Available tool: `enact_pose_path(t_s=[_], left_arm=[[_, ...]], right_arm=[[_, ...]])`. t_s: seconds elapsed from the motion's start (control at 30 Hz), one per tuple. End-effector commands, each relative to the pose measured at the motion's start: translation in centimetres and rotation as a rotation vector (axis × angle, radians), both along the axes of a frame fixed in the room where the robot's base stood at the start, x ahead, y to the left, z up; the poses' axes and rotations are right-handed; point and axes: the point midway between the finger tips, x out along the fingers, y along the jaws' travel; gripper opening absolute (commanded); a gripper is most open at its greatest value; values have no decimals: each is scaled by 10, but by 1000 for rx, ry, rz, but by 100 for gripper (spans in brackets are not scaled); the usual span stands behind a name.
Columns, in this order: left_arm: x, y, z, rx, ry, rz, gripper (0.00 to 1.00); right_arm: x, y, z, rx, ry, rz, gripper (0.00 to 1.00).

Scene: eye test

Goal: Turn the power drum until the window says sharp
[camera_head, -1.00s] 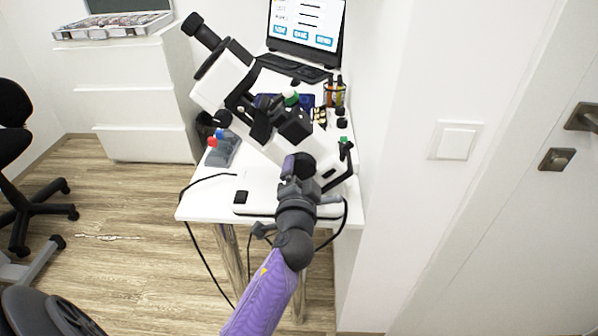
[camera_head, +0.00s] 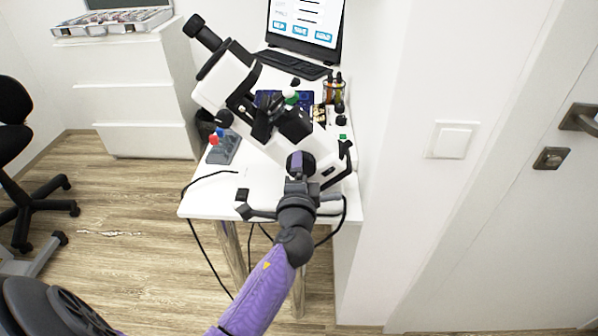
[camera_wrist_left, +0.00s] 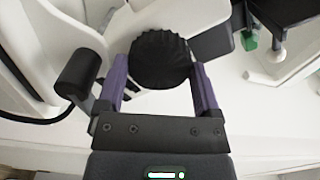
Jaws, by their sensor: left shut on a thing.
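The white and black eye-test instrument (camera_head: 226,84) stands tilted on the white table. A black ribbed round drum (camera_wrist_left: 160,59), which looks like the power drum, is on its near side. My left gripper (camera_head: 299,160) is at the instrument's near lower end. In the left wrist view, the two purple fingers of my left gripper (camera_wrist_left: 160,80) stand on either side of the drum and are shut on it. I cannot make out the window or any word in it. My right gripper is not in view.
A black lever-like handle (camera_wrist_left: 78,75) is close to the left finger in the wrist view. A laptop (camera_head: 305,25), a pen holder (camera_head: 334,91) and a grey box with red and blue knobs (camera_head: 224,148) are on the table (camera_head: 205,203). A wall is close on the right.

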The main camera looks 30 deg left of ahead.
Motion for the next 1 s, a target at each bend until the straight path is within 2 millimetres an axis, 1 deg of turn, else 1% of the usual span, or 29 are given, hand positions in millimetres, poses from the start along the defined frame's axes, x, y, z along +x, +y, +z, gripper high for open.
enact_pose_path(t_s=[0.33,0.37,0.4,0.43,0.63,0.73,0.87,1.0], left_arm=[[0,0,-2,1,4,1,25],[0,0,-2,0,5,1,86],[0,0,-2,0,4,1,94],[0,0,-2,0,4,1,100],[0,0,-1,1,3,0,100],[-5,-3,-1,0,2,-1,100],[-25,-15,0,-1,4,0,100],[-54,-33,-2,-1,6,-1,100]], right_arm=[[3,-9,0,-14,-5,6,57],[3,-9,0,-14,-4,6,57],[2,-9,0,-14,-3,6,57],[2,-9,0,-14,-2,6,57],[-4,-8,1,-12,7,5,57],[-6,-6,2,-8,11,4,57],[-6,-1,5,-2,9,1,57],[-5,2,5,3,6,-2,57]])
